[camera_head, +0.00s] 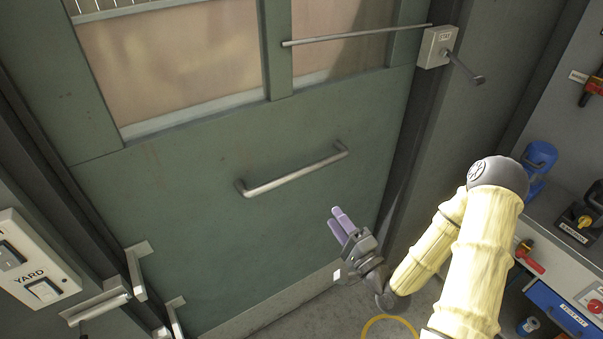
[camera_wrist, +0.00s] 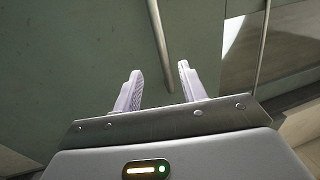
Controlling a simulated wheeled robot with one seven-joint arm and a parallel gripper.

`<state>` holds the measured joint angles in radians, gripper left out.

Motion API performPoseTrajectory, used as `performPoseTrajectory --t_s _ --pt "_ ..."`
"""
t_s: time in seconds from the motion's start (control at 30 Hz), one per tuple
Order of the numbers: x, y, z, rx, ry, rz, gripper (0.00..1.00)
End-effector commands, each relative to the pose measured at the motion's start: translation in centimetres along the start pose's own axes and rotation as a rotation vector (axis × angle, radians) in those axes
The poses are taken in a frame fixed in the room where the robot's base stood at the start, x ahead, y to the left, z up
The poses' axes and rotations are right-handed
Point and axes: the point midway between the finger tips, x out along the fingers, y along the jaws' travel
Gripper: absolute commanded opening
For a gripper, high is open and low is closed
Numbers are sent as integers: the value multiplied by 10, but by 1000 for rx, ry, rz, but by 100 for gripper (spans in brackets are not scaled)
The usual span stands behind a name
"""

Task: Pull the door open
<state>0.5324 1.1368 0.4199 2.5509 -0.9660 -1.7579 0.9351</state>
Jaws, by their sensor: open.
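The green door (camera_head: 215,170) fills the middle of the head view and looks closed in its frame. A grey metal bar handle (camera_head: 293,170) runs slantwise across its lower panel. My gripper (camera_head: 340,219) has pale purple fingers and is below and right of the handle in the head view, apart from it. In the wrist view my gripper (camera_wrist: 161,82) is open with nothing between its fingers. The handle (camera_wrist: 160,45) shows beyond the fingertips, its lower end roughly between them. The door (camera_wrist: 70,50) lies behind it.
A thin rod (camera_head: 355,36) crosses the door's window to a small box (camera_head: 437,47) with a lever on the right frame. A YARD switch plate (camera_head: 35,268) is at left. A workbench (camera_head: 560,285) with tools stands at right.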

Motion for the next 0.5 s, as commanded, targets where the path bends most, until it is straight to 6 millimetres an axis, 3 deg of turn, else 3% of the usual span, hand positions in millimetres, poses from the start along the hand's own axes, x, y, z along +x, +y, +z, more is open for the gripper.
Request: performPoseTrajectory --t_s 0.27,0.5 --pt "13 4 0 -6 -4 -2 42" --pt "38 -2 1 -4 -5 -2 42"
